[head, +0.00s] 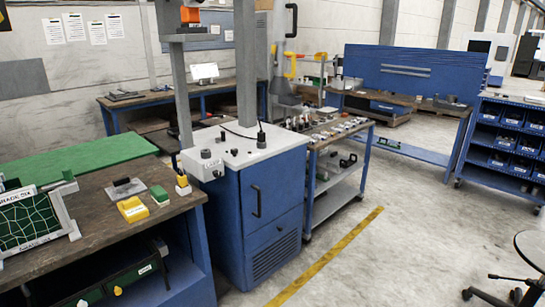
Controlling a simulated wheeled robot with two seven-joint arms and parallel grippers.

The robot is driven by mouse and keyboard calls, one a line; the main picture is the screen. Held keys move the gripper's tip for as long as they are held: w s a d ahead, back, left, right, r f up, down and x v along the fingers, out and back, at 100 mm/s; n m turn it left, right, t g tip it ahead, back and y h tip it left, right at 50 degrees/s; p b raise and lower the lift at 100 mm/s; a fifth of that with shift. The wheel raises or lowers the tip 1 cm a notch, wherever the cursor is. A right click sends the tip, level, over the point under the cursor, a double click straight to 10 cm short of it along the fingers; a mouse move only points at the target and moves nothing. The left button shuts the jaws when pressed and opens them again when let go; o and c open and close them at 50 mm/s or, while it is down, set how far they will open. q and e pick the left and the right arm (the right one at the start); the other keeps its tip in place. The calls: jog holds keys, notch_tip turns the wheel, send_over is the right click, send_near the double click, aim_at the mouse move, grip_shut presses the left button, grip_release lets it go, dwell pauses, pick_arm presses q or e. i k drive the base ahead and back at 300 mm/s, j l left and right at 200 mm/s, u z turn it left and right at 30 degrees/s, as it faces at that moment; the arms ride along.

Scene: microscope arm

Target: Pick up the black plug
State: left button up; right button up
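A small black upright piece (261,138), which looks like the black plug, stands on the white top (236,157) of the blue cabinet, near its right back edge. A thin dark cable lies on the top just left of it. Neither of my grippers is in view, and nothing touches either black piece.
A wooden bench (95,215) with a green-grid board (35,228) and yellow and green blocks stands left of the blue cabinet (262,215). A grey column rises from the cabinet top. A tool cart (338,190) adjoins on the right. The floor at front right is mostly clear.

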aim_at(261, 135)
jog(key=i+j, duration=0.2)
jog(key=i, duration=0.3)
jog(key=i+j, duration=0.15)
jog(key=i, duration=0.35)
